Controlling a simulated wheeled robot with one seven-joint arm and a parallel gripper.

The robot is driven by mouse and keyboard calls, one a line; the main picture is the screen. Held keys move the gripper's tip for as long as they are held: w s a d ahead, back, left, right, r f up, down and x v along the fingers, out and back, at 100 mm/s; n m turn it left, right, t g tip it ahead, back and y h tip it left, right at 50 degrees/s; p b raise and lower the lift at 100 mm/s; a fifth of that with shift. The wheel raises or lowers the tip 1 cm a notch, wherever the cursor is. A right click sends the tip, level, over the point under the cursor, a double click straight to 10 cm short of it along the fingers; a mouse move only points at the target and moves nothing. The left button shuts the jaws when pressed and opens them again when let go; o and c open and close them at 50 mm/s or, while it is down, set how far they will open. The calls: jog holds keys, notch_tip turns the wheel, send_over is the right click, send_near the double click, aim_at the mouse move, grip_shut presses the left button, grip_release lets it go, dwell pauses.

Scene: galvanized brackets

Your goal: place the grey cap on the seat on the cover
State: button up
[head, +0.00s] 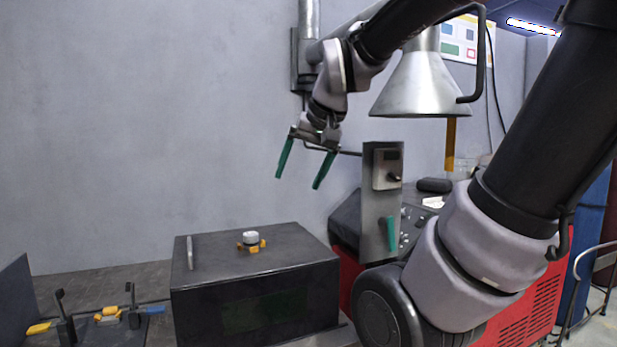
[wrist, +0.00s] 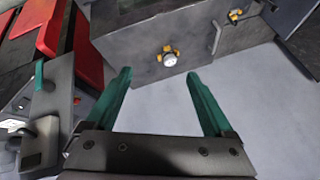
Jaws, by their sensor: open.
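A small light grey round cap (head: 250,237) stands upright on top of a dark box-like cover (head: 210,262). Orange pieces (head: 254,248) surround its base, apparently the seat; I cannot tell how fully it sits down. The cap also shows in the wrist view (wrist: 170,60), with the orange pieces around it, just beyond and between the fingertips in the picture. My gripper (head: 298,182) has two green fingers spread apart with nothing between them. It is well above the cover, up and to the right of the cap. The spread fingers also show in the wrist view (wrist: 158,74).
A thin light bar (head: 190,252) lies on the cover's left part. Black toggle clamps with yellow and blue pieces (head: 108,316) stand on the bench at left. A metal lamp-like hood (head: 422,85) hangs at right, above a grey post (head: 382,205) and a red machine (head: 505,300).

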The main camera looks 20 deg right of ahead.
jog(key=shift+t, duration=0.4)
jog(key=s, duration=0.4)
jog(key=shift+s, duration=0.4)
jog(key=shift+c, duration=0.4)
